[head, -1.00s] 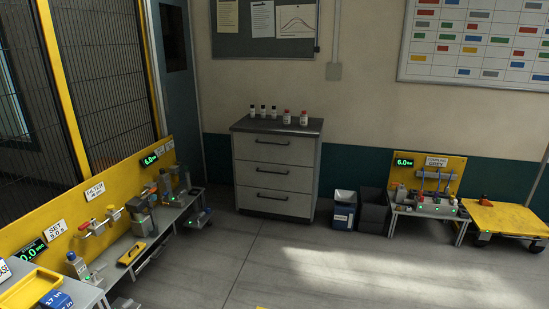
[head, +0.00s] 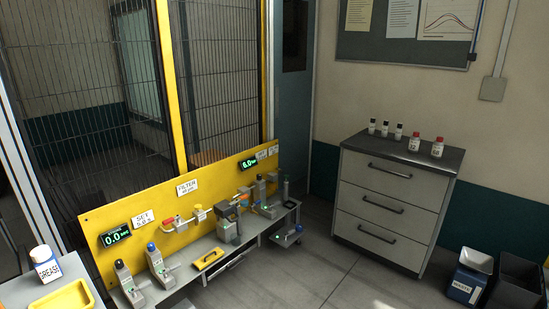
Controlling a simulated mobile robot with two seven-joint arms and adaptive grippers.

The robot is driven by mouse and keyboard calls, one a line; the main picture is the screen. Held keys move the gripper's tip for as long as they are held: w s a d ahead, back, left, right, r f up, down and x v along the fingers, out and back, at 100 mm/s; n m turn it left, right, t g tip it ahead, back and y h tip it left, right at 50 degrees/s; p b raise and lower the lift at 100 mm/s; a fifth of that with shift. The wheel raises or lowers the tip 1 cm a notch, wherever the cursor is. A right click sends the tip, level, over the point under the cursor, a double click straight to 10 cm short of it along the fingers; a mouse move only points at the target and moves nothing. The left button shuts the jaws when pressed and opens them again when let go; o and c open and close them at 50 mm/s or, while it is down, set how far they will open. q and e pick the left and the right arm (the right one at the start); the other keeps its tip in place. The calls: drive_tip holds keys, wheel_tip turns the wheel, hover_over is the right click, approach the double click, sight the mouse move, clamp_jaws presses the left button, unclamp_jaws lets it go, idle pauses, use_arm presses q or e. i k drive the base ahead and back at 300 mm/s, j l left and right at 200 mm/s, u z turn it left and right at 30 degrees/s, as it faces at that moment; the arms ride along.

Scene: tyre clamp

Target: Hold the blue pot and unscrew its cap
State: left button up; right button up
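The cap sits on the pot. No pot with a plainly blue body shows, and I cannot tell if this is the task's blue pot. Neither of my grippers is in view.
The yellow tray (head: 62,298) lies right of the pot, cut by the lower edge. A bench (head: 225,252) with a yellow back panel (head: 165,200) holds several devices. A grey drawer cabinet (head: 390,205) carries several small bottles. Bins (head: 468,278) stand lower right. The middle floor is clear.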

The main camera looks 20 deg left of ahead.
sight(49, 270)
drive_tip(key=i+u, duration=0.15)
drive_tip(key=u, duration=0.35)
drive_tip(key=i+u, duration=0.2)
drive_tip(key=u, duration=0.3)
drive_tip(key=i+u, duration=0.15)
drive_tip(key=u, duration=0.35)
